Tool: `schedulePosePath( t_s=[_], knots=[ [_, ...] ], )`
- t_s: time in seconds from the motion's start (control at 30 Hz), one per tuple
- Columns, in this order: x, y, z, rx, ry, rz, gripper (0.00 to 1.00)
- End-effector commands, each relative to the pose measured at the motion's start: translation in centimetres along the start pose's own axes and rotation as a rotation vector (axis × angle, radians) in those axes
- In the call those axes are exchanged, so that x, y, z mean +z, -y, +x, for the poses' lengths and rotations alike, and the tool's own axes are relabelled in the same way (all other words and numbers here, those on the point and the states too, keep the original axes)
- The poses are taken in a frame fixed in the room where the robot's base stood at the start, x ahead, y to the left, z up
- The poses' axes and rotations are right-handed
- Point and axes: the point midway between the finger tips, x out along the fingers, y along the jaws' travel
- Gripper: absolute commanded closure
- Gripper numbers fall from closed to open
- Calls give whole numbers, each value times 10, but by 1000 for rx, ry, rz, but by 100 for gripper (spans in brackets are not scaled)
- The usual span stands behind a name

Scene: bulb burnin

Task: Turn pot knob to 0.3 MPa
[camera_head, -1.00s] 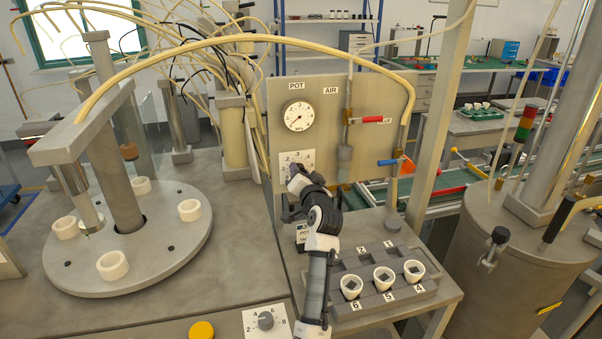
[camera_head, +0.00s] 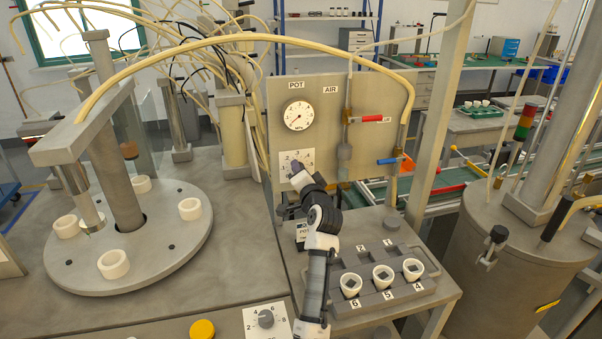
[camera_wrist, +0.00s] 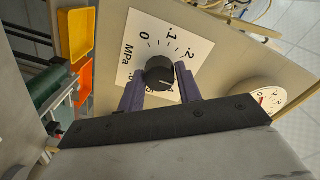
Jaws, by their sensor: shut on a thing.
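The pot knob is a black round knob (camera_wrist: 160,73) on a white dial plate (camera_wrist: 183,35) marked 0, .1, .2 and MPa in the wrist view. My gripper (camera_wrist: 158,84) has its two purple fingers on either side of the knob, shut on it. The knob's pointer mark faces toward the lower right in that view, and the numbers there are partly hidden by a finger. In the head view, my gripper (camera_head: 295,168) is at the dial plate (camera_head: 288,155) on the upright panel and covers the knob. The pot gauge (camera_head: 299,116) is above it.
A red-handled valve (camera_head: 371,119) and a blue-handled valve (camera_head: 388,161) are on the panel's right side. A second knob (camera_head: 266,319) is at the front edge.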

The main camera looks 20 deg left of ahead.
Motion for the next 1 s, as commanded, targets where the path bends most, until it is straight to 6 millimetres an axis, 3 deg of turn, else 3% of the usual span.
schedulePosePath(
  t_s=[0.03, 0.07, 0.23, 0.5, 0.67, 1.0],
  knots=[
    [1, -1, 0, 1, 2, 0, 88],
    [1, -1, 0, 1, 2, 0, 64],
    [1, -1, 0, 1, 1, -1, 44],
    [0, 0, -1, 0, 0, -1, 44],
    [1, -2, -12, -1, -1, -3, 44],
    [2, -4, -78, 1, -2, -3, 44]
  ],
)
